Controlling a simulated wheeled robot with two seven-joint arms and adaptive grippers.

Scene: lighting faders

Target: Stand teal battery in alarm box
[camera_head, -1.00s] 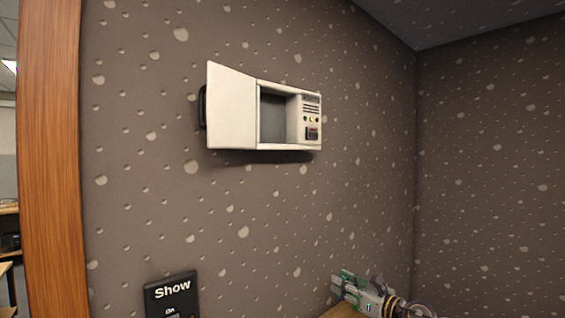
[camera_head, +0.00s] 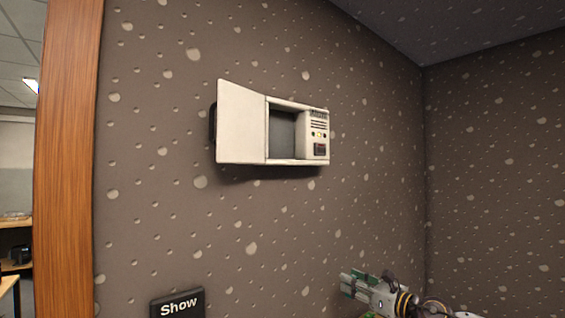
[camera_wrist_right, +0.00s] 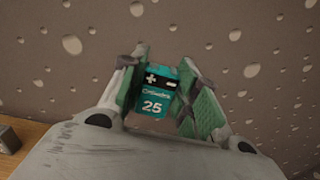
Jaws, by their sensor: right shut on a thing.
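The alarm box (camera_head: 316,151) is a white box on the speckled wall in the head view. Its door (camera_head: 241,124) stands open to the left and shows a grey compartment (camera_head: 282,132). Its right part carries small lights and a dark switch. In the right wrist view the teal battery (camera_wrist_right: 155,93), marked 25 with a plus and a minus sign, sits between the green finger pads of my right gripper (camera_wrist_right: 163,84), which is shut on it. In the head view my right gripper (camera_head: 352,284) is low at right, below the box and apart from it. My left gripper is out of view.
A black panel labelled Show (camera_head: 178,303) is on the wall at the bottom left. A wooden post (camera_head: 68,160) edges the wall at left. A wooden surface (camera_wrist_right: 25,138) with a grey block shows in the right wrist view. The wall between gripper and box is clear.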

